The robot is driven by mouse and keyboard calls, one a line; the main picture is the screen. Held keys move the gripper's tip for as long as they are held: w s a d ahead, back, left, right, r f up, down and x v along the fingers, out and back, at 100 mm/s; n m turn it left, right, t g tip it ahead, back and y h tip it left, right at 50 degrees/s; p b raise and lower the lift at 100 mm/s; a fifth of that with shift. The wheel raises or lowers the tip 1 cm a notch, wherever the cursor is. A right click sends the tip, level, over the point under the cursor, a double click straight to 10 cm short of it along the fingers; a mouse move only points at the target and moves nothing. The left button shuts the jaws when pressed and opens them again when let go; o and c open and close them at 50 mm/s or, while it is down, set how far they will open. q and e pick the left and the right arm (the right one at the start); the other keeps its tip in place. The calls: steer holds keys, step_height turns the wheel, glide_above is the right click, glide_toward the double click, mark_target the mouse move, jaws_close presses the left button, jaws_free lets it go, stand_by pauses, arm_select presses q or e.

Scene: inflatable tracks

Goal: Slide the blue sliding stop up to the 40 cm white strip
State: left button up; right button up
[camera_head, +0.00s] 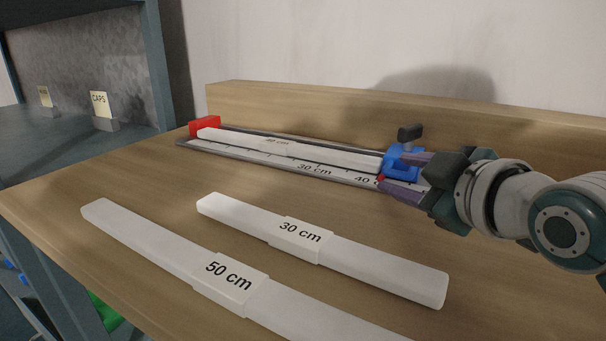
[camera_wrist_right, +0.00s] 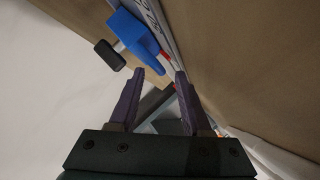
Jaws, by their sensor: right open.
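The blue sliding stop (camera_head: 398,164) sits at the right part of the metal ruled track (camera_head: 340,174), with a dark knob (camera_head: 410,132) on top. The white strip (camera_head: 340,154) lies along the track; its label is hard to read. Its right end is at or very near the stop; I cannot tell whether they touch. My right gripper (camera_head: 397,173) is open at the stop's right side. In the right wrist view the stop (camera_wrist_right: 143,40) is just beyond the open fingertips (camera_wrist_right: 160,73), with nothing seen between them. My left gripper is not in view.
A red block (camera_head: 205,125) closes the track's left end. The white 30 cm strip (camera_head: 350,262) and 50 cm strip (camera_head: 150,240) lie in front on the wooden table (camera_head: 60,192). A wooden ledge (camera_head: 300,106) runs behind. A grey shelf with a CAPS card (camera_head: 100,104) stands left.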

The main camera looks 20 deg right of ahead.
steer(key=shift+x, duration=0.75)
jaws_close()
steer(key=shift+f, duration=0.1)
stand_by(0.8)
